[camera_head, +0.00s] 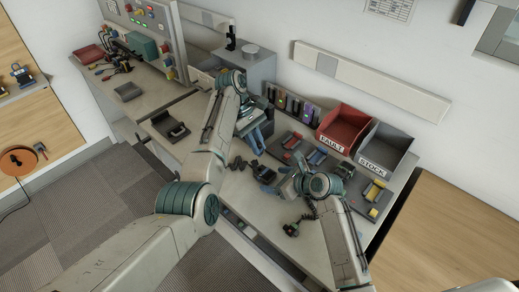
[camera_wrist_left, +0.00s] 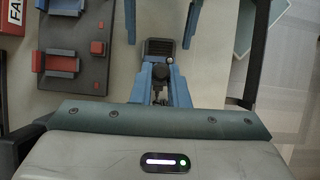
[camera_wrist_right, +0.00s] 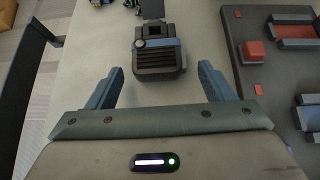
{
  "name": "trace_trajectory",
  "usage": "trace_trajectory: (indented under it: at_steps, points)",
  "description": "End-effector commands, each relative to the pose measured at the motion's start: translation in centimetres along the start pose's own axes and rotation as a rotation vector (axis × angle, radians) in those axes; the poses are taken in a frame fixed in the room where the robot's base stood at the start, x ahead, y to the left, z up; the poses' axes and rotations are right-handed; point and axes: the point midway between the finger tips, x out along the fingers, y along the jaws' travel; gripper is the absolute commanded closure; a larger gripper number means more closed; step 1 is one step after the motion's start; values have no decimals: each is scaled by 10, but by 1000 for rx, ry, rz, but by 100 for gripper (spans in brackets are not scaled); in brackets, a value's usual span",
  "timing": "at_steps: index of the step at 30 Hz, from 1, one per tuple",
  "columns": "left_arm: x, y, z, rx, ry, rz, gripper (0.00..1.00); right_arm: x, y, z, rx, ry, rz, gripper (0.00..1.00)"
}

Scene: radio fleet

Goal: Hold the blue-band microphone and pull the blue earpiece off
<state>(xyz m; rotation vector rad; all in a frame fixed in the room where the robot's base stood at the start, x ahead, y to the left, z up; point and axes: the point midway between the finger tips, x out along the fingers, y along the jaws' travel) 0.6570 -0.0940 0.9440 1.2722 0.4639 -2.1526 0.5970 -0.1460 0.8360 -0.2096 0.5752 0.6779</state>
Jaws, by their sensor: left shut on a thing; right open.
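The blue-band microphone shows in the right wrist view (camera_wrist_right: 159,62) as a black ribbed block with a blue band and a small round knob. It also shows in the left wrist view (camera_wrist_left: 158,47), grille end facing away from my left gripper. My left gripper (camera_wrist_left: 161,74) is shut on its near end; the fingers hide the exact contact. My right gripper (camera_wrist_right: 162,80) is open, with the microphone just beyond and between its fingertips, apparently untouched. Its blue fingers also show at the top of the left wrist view. I cannot clearly make out the blue earpiece.
A red FAULT bin (camera_head: 345,127) and a grey STOCK bin (camera_head: 386,148) stand at the bench's back right. Dark trays with coloured parts lie before them. Another dark handset (camera_head: 291,229) is near the front edge. A panel with buttons stands at the back left.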

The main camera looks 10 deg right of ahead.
Motion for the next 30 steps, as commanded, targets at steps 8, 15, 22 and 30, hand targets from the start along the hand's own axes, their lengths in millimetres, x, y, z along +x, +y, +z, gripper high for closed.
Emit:
trace_trajectory:
  at_steps: [8,15,22,30]
  points:
    - [0,0,0,0,0,0,100,-27,-1,-1,-3,1,-2,25]
    - [0,0,0,0,0,0,100,-81,-1,-2,-5,3,-2,25]
    - [0,0,0,0,0,0,100,-112,-1,-1,-2,2,-2,25]
    - [0,0,0,0,0,0,100,-120,0,0,0,0,0,25]
